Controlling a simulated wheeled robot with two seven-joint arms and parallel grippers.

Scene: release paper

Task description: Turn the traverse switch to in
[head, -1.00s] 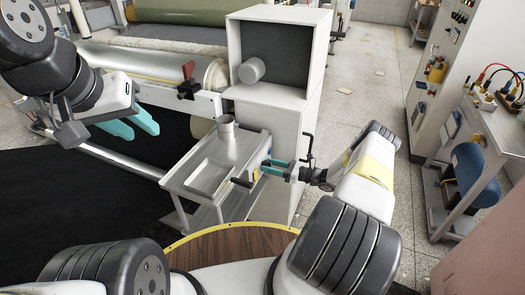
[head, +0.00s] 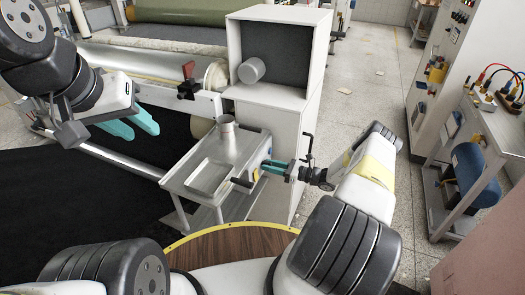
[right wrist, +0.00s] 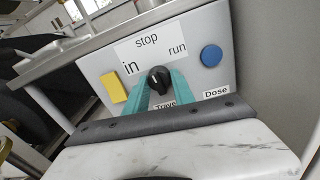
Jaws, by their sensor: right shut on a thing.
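The traverse switch (right wrist: 158,80) is a black knob on a light panel (right wrist: 200,72), with "in", "stop" and "run" printed around it. A partly covered label below it begins "Trave". Its pointer seems to face up towards "stop". My right gripper (right wrist: 160,92) has its teal fingers on both sides of the knob, shut on it. In the head view the right gripper (head: 272,168) is at the side of the metal tray stand, and the knob is hidden there. My left gripper (head: 143,122) hangs at the left, open and empty, its teal fingers apart.
Beside the knob are a yellow block (right wrist: 115,87) and a blue button (right wrist: 211,55) above the "Dose" label. A white cabinet (head: 285,125) stands behind.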

